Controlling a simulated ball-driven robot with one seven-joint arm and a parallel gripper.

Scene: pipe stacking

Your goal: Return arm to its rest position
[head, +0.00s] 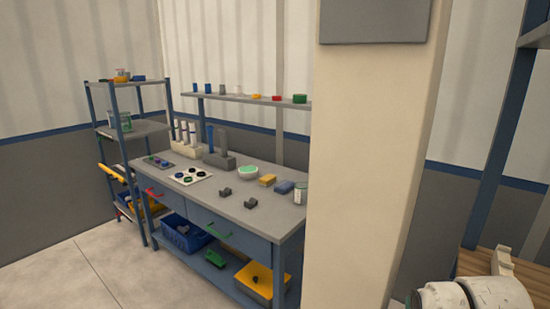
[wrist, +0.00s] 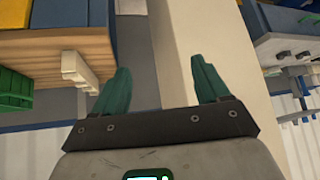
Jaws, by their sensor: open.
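My gripper (wrist: 161,82) shows in the wrist view with its two green fingers spread wide apart. It is open and nothing is between the fingers. Behind the fingers are a cream pillar and a grey strip of floor. In the head view, a white rounded part of my arm (head: 475,294) shows at the bottom right corner. My gripper itself is not visible in the head view. The pipes (head: 190,134) stand upright in a pale holder on the workbench (head: 230,200), well away from my arm.
A cream pillar (head: 370,150) stands between the workbench and my arm. A blue-framed shelf with a wooden board (head: 490,262) is at the right, close to my arm. A wooden shelf (wrist: 40,50) with a green crate (wrist: 14,98) is left of my fingers. Floor (head: 70,270) is clear at left.

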